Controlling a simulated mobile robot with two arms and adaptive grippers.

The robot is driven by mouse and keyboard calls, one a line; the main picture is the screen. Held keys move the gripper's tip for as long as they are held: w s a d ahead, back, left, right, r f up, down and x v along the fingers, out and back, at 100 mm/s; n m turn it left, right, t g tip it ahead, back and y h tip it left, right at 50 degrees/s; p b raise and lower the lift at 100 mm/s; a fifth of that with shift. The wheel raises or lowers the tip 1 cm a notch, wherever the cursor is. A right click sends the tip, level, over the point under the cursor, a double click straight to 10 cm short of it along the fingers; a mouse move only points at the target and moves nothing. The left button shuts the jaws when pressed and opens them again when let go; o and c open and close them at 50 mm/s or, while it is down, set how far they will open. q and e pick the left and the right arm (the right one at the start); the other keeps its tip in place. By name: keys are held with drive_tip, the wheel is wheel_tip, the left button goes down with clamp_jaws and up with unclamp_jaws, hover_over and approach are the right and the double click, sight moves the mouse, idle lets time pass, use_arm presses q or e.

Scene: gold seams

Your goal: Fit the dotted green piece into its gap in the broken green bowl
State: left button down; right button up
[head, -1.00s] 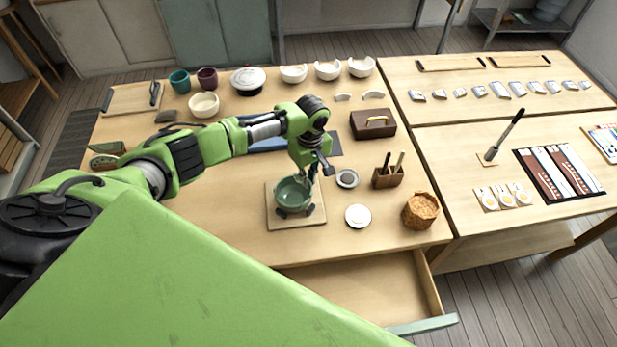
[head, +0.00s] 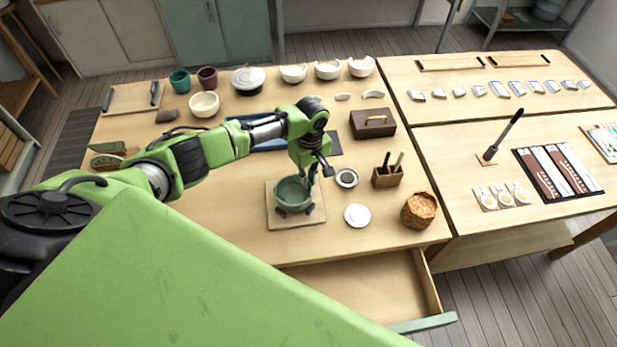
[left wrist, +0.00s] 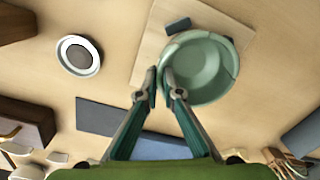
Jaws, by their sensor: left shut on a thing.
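The broken green bowl (head: 291,196) stands upright on a light square board, with dark blocks around its base. It also shows in the left wrist view (left wrist: 205,72), with thin seam lines on its wall. My left gripper (left wrist: 161,80) is shut at the bowl's rim, and its fingertips also show at the bowl's right side in the head view (head: 309,181). The dotted green piece is mostly hidden between the fingertips; its dots cannot be made out, nor whether it touches the gap's edges. My right gripper is not in view.
The board (head: 285,223) lies near the table's front edge, above an open drawer (head: 365,285). A small dark-centred dish (head: 347,178), a white dish (head: 358,216), a tool holder (head: 388,178) and a wicker basket (head: 419,210) stand to the right. Table left of the board is clear.

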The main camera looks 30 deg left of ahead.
use_arm(q)
drive_tip(key=shift+p, duration=0.5)
idle(0.9)
drive_tip(key=shift+f+p, duration=0.3)
drive_tip(key=shift+p, duration=0.05)
idle(1.5)
drive_tip(key=c, duration=2.1)
unclamp_jaws()
drive_tip(key=shift+c, duration=0.2)
drive_tip(key=o, duration=0.5)
